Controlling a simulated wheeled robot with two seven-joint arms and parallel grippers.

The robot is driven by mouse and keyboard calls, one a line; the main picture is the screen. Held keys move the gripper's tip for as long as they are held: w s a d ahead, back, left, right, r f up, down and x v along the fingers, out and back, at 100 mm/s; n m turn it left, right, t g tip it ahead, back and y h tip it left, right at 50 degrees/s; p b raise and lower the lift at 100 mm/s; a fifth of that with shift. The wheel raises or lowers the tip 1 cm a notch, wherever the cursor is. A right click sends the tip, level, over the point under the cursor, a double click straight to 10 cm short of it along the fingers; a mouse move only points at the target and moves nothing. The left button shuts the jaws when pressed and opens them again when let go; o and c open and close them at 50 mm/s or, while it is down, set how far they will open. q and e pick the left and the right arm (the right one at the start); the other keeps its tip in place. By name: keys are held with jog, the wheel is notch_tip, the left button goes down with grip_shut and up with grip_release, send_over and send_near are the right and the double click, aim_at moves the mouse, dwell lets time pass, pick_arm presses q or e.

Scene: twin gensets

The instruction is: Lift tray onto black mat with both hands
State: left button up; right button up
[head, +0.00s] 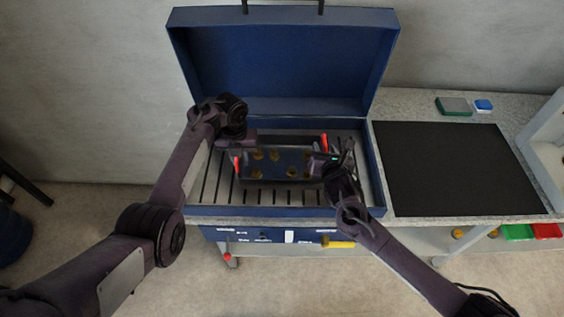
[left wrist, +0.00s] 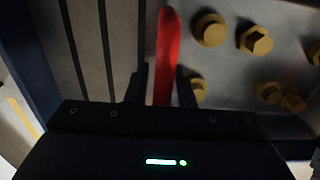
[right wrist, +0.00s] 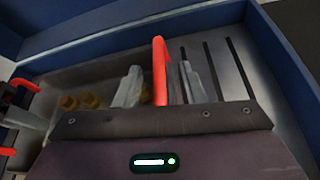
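The grey tray (head: 278,158) with red handles and several yellow bolts in it sits inside the open blue case (head: 270,212), on a slatted surface. My left gripper (head: 237,160) is at the tray's left red handle (left wrist: 168,60), which stands between its two fingers; I see no clear contact. My right gripper (head: 325,160) is at the right red handle (right wrist: 160,70), which rises between its fingers, with gaps visible. The black mat (head: 450,168) lies flat and empty on the bench to the right of the case. My arms hide parts of the tray in the head view.
The case's raised lid (head: 280,62) stands behind the tray. A green box (head: 453,106) and a blue box (head: 483,105) lie beyond the mat. A white-grey frame (head: 545,140) stands at far right. The case's side wall lies between tray and mat.

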pick_arm(q)
jog(key=c, duration=0.5)
pick_arm(e)
jog(key=c, duration=0.5)
pick_arm(q)
grip_shut()
pick_arm(e)
grip_shut()
